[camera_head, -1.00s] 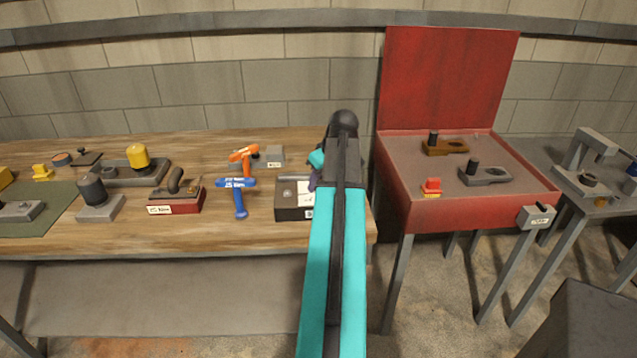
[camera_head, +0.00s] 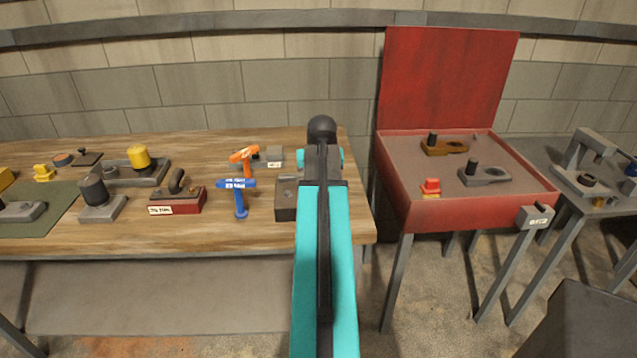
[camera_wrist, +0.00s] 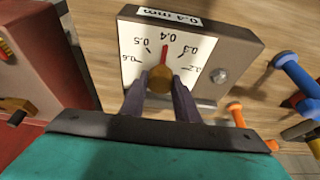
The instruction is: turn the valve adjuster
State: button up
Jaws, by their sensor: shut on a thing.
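The valve adjuster is a box (camera_wrist: 235,50) with a white dial face (camera_wrist: 130,45), a "0.4 mm" label and a brass knob (camera_wrist: 160,80) with a red pointer. The pointer lies close to the 0.4 mark, slightly on its 0.5 side. My gripper (camera_wrist: 160,88) is shut on the knob, one dark finger on each side. In the head view, the box (camera_head: 286,200) stands at the right end of the wooden bench. My teal arm hides most of it there, along with the fingers.
A blue tool (camera_head: 238,185) and an orange tool (camera_head: 243,155) stand just left of the box. A red cabinet (camera_head: 460,215) with an upright lid stands close on the right.

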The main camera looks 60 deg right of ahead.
jog(key=shift+s, duration=0.1)
dwell(0.3)
jog(key=o, duration=1)
jog(key=shift+o, duration=0.2)
jog(key=shift+r, duration=0.1)
jog(key=shift+a+r, duration=0.1)
jog(key=shift+r, duration=0.2)
jog(key=b+v, duration=0.2)
jog(key=v, duration=1.1)
